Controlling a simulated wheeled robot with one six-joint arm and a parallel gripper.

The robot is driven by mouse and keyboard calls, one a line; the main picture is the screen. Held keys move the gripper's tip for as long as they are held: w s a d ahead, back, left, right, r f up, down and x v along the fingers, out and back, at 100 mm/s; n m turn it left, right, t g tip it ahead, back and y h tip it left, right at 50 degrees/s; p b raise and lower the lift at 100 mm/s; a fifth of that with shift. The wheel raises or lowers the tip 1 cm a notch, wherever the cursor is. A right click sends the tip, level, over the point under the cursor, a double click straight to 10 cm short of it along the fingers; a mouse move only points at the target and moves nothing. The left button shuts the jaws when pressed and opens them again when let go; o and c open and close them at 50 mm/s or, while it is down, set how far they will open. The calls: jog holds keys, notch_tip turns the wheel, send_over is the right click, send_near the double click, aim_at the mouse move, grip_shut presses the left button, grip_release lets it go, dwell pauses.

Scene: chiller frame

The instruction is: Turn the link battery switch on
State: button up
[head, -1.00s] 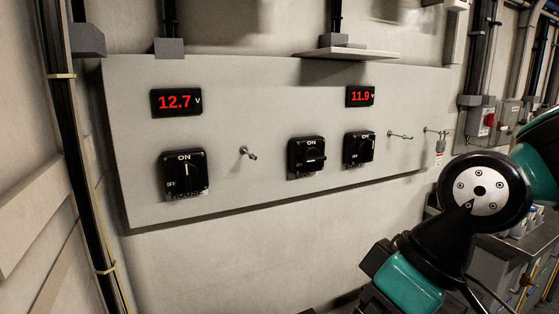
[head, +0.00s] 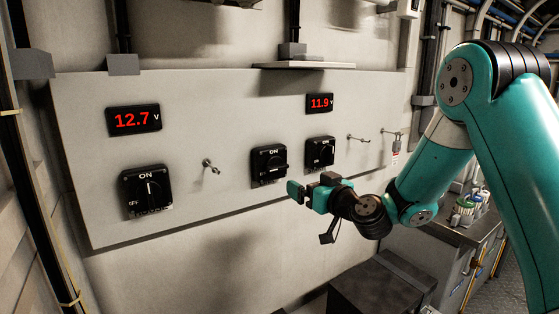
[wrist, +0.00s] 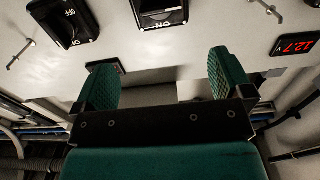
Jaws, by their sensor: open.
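The middle black rotary switch (head: 269,165) on the grey panel has its handle lying level, away from the ON mark at its top. Its name label is too small to read, but it appears to be the link battery switch. My gripper (head: 312,188) is open and empty, below and right of this switch, apart from it. In the wrist view, which looks upside down, the same switch (wrist: 158,12) shows at the top edge, beyond and between the green fingers (wrist: 170,80).
The left switch (head: 147,190), under the 12.7 V display (head: 134,119), has an upright handle. The right switch (head: 320,153), under the 11.9 V display (head: 319,103), also looks upright and sits close beside the middle one. Small metal pegs (head: 211,166) stick out. A shelf (head: 303,65) juts above.

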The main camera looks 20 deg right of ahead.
aim_at(280, 168)
jog(key=p+x, duration=0.8)
jog(key=x, duration=0.5)
jog(key=shift+r, duration=0.1)
jog(key=shift+w+a, duration=0.2)
jog(key=shift+w, duration=0.25)
jog(key=c, duration=0.9)
